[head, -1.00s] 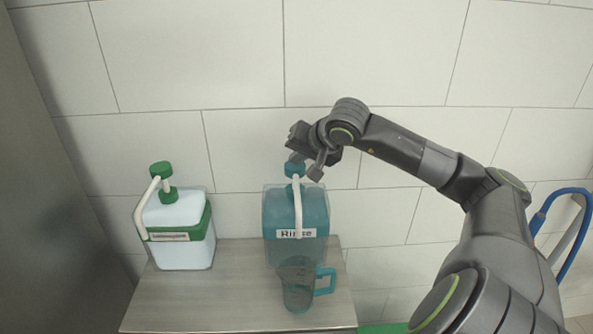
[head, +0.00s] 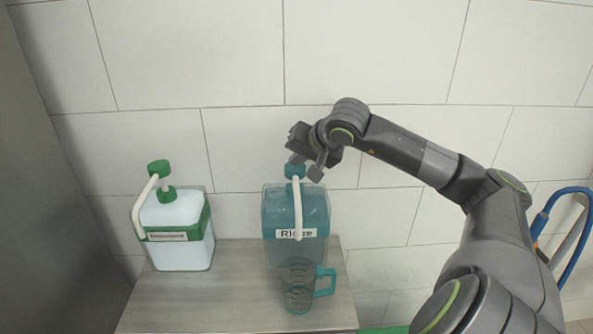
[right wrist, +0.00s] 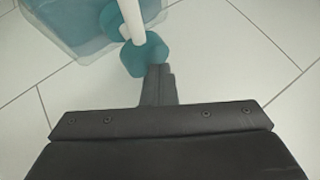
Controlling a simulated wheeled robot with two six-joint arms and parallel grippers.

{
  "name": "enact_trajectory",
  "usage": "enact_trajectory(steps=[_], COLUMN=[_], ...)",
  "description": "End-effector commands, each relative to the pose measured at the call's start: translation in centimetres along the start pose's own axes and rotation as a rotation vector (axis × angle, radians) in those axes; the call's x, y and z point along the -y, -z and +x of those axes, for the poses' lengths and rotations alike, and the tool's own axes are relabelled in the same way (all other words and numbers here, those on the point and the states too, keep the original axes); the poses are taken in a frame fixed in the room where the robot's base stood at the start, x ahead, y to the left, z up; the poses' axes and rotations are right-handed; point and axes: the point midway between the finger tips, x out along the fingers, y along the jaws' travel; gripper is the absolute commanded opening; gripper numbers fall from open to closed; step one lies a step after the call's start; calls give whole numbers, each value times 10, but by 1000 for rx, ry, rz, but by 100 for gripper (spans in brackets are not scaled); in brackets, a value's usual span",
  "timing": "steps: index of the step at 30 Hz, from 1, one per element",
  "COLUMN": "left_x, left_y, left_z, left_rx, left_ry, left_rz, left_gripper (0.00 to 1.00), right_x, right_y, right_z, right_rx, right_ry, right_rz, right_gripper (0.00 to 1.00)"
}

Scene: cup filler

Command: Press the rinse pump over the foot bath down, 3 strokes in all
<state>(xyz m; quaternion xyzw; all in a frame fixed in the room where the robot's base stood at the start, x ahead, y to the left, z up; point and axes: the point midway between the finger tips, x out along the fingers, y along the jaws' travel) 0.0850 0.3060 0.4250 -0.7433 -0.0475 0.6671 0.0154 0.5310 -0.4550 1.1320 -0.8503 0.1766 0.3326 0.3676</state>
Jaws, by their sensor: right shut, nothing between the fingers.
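The rinse pump's teal head (head: 295,171) sits on top of the teal bottle labelled "Rinse" (head: 312,209). Its white spout (head: 298,212) bends down over the front of the bottle. My right gripper (head: 312,173) is shut and empty, at the pump head and partly covering it. In the right wrist view the shut fingertips (right wrist: 159,74) overlap the edge of the pump head (right wrist: 145,53); I cannot tell if they touch it. A clear jug with a teal handle (head: 325,283) stands under the spout. No foot bath can be made out. My left gripper is out of view.
A white bottle with a green band and green pump head (head: 158,168) stands to the left on the same wooden-topped table (head: 190,300). A tiled wall is close behind. A blue hose (head: 568,240) hangs at the far right. The table's front left is clear.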

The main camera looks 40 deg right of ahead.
Motion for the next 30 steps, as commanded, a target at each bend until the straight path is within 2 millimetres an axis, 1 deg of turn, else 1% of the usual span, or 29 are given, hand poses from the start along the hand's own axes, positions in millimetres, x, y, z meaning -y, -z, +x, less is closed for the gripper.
enact_trajectory(steps=[23, 30], left_x=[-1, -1], left_y=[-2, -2], left_z=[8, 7], left_rx=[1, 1], left_ry=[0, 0], left_rz=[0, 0], left_gripper=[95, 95], right_x=[-4, -2], right_y=[-4, -3], right_z=[5, 3], right_rx=[4, 4], right_ry=[-2, -2], right_rz=[1, 1], right_gripper=[0, 0])
